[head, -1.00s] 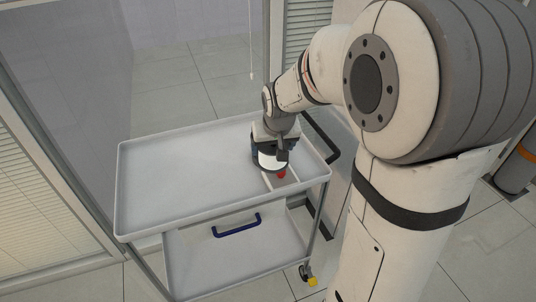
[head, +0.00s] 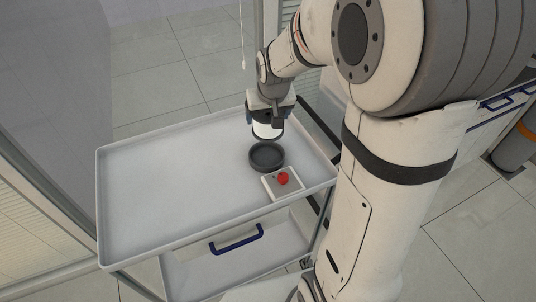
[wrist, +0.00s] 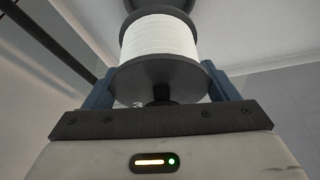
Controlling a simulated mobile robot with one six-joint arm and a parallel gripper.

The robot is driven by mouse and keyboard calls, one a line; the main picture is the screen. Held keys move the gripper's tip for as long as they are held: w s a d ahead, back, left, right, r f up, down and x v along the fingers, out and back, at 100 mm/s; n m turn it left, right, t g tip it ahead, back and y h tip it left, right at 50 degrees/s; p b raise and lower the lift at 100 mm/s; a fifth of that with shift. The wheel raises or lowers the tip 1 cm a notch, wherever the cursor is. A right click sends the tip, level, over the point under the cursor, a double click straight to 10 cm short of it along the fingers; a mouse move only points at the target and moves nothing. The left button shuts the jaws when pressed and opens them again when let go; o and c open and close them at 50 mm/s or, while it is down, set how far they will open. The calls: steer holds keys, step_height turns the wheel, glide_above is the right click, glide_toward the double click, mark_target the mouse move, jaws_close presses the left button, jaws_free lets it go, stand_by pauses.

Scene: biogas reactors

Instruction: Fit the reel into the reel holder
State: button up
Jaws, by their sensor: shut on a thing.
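The reel (head: 267,131), wound in white with dark flanges, is in my gripper (head: 268,119) above the cart's top tray. In the wrist view, the reel (wrist: 160,40) sits between the two blue fingers, which are shut on its near dark flange. A dark round, open-topped dish, which looks like the reel holder (head: 266,158), stands on the tray just below and in front of the reel. The reel appears apart from it in the head view. In the wrist view a dark round shape shows beyond the reel; I cannot tell its gap from the reel.
A small pale box with a red knob (head: 283,180) is right in front of the dish. The cart's top tray (head: 160,190) has a raised rim and is bare on the left. A glass wall stands behind.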

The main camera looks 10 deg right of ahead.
mark_target(270, 123)
steer(key=shift+a+f, duration=0.1)
steer(key=shift+a, duration=0.1)
step_height(270, 123, down, 10)
steer(key=shift+r, duration=0.1)
steer(key=o, duration=1.1)
steer(key=v, duration=1.1)
steer(key=shift+s+a+r, duration=0.1)
steer(key=shift+s+r, duration=0.15)
steer(key=shift+r, duration=0.1)
steer(key=shift+g, duration=0.9)
steer(key=s+r, duration=0.1)
steer(key=s, duration=0.4)
steer(key=s+r, duration=0.1)
steer(key=s, duration=0.5)
steer(key=s+d+r, duration=0.1)
steer(key=s, duration=0.5)
steer(key=shift+s+d+r, duration=0.1)
steer(key=shift+s+r, duration=0.05)
steer(key=shift+s, duration=0.1)
